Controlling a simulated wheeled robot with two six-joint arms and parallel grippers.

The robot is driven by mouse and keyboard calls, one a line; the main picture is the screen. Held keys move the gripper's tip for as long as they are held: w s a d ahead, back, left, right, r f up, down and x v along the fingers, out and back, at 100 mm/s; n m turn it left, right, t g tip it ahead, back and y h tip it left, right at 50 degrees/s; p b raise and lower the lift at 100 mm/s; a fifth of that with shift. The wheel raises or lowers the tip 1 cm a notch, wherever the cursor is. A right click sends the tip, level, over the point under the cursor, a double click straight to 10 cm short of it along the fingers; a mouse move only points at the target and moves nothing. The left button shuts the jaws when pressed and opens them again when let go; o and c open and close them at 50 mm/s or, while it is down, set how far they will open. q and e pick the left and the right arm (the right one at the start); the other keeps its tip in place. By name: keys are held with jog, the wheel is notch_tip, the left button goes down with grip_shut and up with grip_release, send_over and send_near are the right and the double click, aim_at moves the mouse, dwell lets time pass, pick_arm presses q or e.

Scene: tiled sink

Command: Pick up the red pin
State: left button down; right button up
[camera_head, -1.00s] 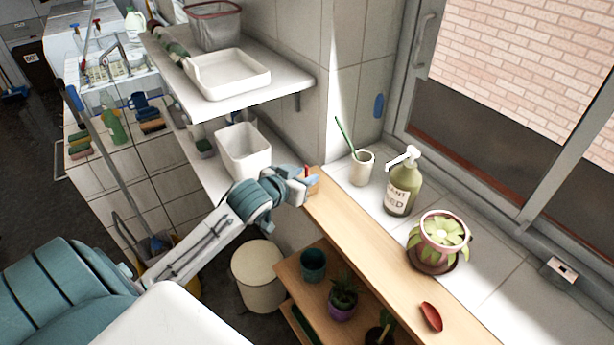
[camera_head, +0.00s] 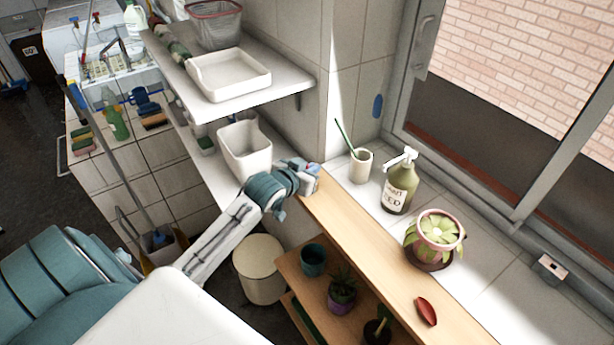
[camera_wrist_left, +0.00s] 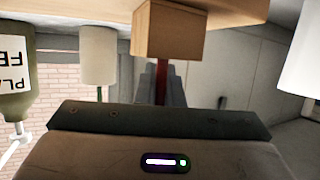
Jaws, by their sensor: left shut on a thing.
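The red pin (camera_wrist_left: 161,82) shows in the left wrist view as a narrow upright red strip beside the end of a light wooden piece (camera_wrist_left: 170,30). My left gripper (camera_wrist_left: 161,88) is shut on it, with grey fingers around the strip. In the head view my left gripper (camera_head: 311,176) is at the far left end of the wooden ledge (camera_head: 365,250), and the pin is mostly hidden by it there. I cannot tell whether the pin still touches the wood. My right gripper is in neither view.
A white cup with a green stick (camera_head: 361,165), a pump bottle (camera_head: 399,188) and a potted plant (camera_head: 437,235) stand on the windowsill. A red oval object (camera_head: 426,311) lies on the ledge. A white bin (camera_head: 245,150) is close behind my left gripper; potted plants sit below.

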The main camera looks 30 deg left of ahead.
pick_arm(q)
jog(key=shift+r+b, duration=0.55)
notch_tip(320, 180, up, 2)
jog(key=shift+r+b, duration=0.15)
jog(key=shift+b, duration=0.7)
jog(key=s+d+r, duration=0.1)
jog(key=s+d, duration=0.1)
jog(key=s, duration=1.4)
jog(key=shift+r+b, duration=0.3)
